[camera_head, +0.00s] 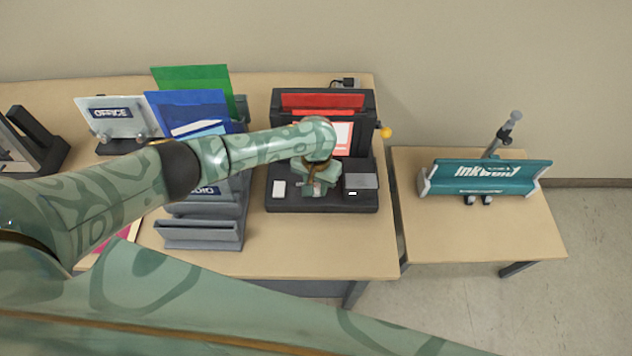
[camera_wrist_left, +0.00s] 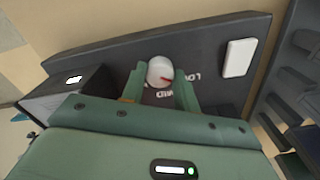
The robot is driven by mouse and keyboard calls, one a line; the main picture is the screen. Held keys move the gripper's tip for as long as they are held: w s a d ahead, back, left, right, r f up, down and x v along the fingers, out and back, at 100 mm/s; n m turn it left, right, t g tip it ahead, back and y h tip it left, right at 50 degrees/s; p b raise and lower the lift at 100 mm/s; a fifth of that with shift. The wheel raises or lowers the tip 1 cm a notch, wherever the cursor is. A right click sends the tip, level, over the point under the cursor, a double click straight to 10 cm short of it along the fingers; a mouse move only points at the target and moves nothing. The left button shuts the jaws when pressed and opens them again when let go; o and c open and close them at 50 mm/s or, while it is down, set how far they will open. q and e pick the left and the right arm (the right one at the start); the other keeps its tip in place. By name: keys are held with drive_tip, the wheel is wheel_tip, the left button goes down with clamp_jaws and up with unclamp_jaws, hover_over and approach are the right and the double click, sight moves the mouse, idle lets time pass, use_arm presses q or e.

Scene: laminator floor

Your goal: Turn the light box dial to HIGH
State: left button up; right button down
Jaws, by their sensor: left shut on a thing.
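The light box is a dark grey unit with a flat base (camera_head: 350,207) and an upright back holding red sheets, on the wooden table in the head view. My left gripper (camera_head: 318,182) is over the base, hiding the dial in that view. The left gripper's green fingers (camera_wrist_left: 160,84) are shut on the dial, one on each side. MID shows partly below the knob; HIGH is not visible. My right gripper is not in view.
A white switch plate (camera_wrist_left: 239,58) and a raised dark block (camera_head: 360,186) flank the dial on the base. A grey sorter (camera_head: 200,234) with folders stands left of the light box. A teal Inkwold unit (camera_head: 487,177) stands on a separate table at right.

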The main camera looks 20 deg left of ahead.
use_arm(q)
drive_tip(key=m+p, duration=0.1)
drive_tip(key=p, duration=0.1)
drive_tip(key=m+p, duration=0.1)
drive_tip(key=p, duration=0.1)
drive_tip(key=shift+r+m, duration=0.2)
drive_tip(key=shift+m, duration=0.1)
drive_tip(key=shift+f+m+p, duration=0.15)
drive_tip(key=shift+m+p, duration=0.15)
drive_tip(key=shift+m, duration=0.6)
drive_tip(key=m, duration=0.4)
drive_tip(key=shift+f, duration=0.1)
drive_tip(key=m, duration=0.5)
drive_tip(key=shift+m, duration=0.4)
drive_tip(key=m, duration=0.4)
drive_tip(key=shift+m, duration=0.3)
drive_tip(key=m, duration=0.4)
drive_tip(key=shift+d+m, duration=0.1)
drive_tip(key=shift+m, duration=0.3)
drive_tip(key=o, duration=1)
